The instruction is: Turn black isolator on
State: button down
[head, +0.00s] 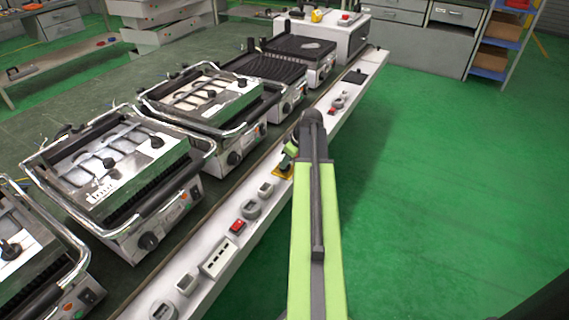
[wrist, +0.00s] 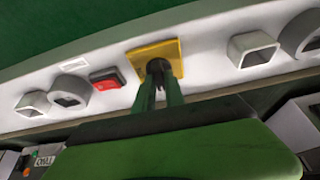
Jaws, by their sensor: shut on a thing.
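The black isolator (wrist: 158,67) is a small dark knob on a square yellow plate (wrist: 137,54), fixed to the white rail. My gripper (wrist: 159,80) has its two green fingers around the knob and is shut on it. The fingers hide much of the knob, so its turn angle is hard to tell. In the head view my gripper (head: 288,158) is at the rail, and only part of the yellow plate (head: 281,173) shows beside my arm.
A red switch (wrist: 106,79) and grey square and round sockets sit along the white rail (head: 222,285). Several contact grills (head: 118,175) stand on the bench behind the rail. The green floor (head: 450,190) to the right is clear.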

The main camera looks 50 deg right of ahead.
jog(key=m, duration=0.1)
jog(key=m+h, duration=0.1)
jog(key=m, duration=0.2)
jog(key=shift+s+a+h, duration=0.1)
jog(key=shift+a+h, duration=0.2)
jog(key=shift+h, duration=0.1)
jog(key=m, duration=0.2)
jog(key=m+h, duration=0.1)
jog(key=m, duration=0.2)
jog(key=shift+g+h, duration=0.3)
jog(key=shift+g, duration=0.1)
jog(key=m+g+h, duration=0.1)
jog(key=m, duration=0.3)
jog(key=shift+m+g+h, duration=0.4)
jog(key=shift+m+g, duration=0.4)
jog(key=shift+m, duration=1.4)
jog(key=c, duration=1.5)
grip_release()
jog(key=shift+o, duration=0.5)
jog(key=shift+w, duration=0.2)
